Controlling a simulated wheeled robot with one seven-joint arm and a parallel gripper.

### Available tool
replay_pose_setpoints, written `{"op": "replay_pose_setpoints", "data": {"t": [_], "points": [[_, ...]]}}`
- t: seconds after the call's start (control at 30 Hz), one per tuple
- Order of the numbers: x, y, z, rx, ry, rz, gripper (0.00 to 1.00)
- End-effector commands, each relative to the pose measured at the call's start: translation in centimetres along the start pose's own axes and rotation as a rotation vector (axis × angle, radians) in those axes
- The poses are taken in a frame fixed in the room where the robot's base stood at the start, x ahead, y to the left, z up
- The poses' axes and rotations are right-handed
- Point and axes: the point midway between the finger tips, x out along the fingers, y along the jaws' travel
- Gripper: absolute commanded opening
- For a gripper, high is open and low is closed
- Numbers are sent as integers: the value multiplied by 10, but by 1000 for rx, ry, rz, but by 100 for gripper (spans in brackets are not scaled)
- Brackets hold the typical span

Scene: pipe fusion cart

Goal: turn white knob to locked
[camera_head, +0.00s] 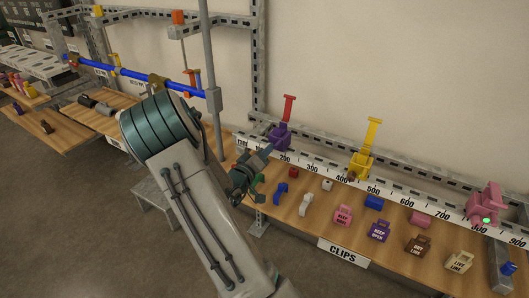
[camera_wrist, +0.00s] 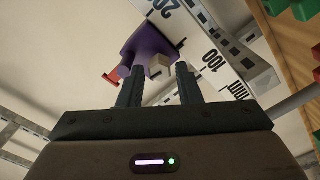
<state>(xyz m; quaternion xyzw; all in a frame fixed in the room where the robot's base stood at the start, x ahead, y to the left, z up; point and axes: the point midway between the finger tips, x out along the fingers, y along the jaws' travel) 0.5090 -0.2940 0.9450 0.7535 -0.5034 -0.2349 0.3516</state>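A purple clamp (camera_head: 280,137) with a raised red lever (camera_head: 289,107) stands on the white ruler rail. In the wrist view the purple clamp (camera_wrist: 150,42) fills the area ahead of my gripper. A small white knob (camera_wrist: 158,69) juts from it, between the lines of my two fingertips. My gripper (camera_wrist: 160,72) is open with nothing held; contact with the knob cannot be told. In the head view my gripper (camera_head: 264,157) is at the lower left of the purple clamp, and the knob on it cannot be made out.
A yellow clamp (camera_head: 362,160) and a pink clamp (camera_head: 485,204) with a green light stand farther right on the ruler rail (camera_head: 330,174). Coloured clips and padlock-shaped tags, such as a purple tag (camera_head: 378,231), lie on the wooden table. A grey post (camera_head: 211,90) rises behind my arm.

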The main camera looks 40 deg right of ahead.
Motion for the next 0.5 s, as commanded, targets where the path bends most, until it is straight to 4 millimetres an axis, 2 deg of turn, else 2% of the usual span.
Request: {"op": "replay_pose_setpoints", "data": {"t": [0.23, 0.27, 0.3, 0.37, 0.5], "points": [[1, 0, 0, 0, 0, 0, 31], [1, 0, 0, 0, 0, 0, 26], [1, 0, 0, 0, 0, 0, 14], [1, 0, 0, 0, 0, 0, 0], [1, 0, 0, 1, -1, 0, 0]]}}
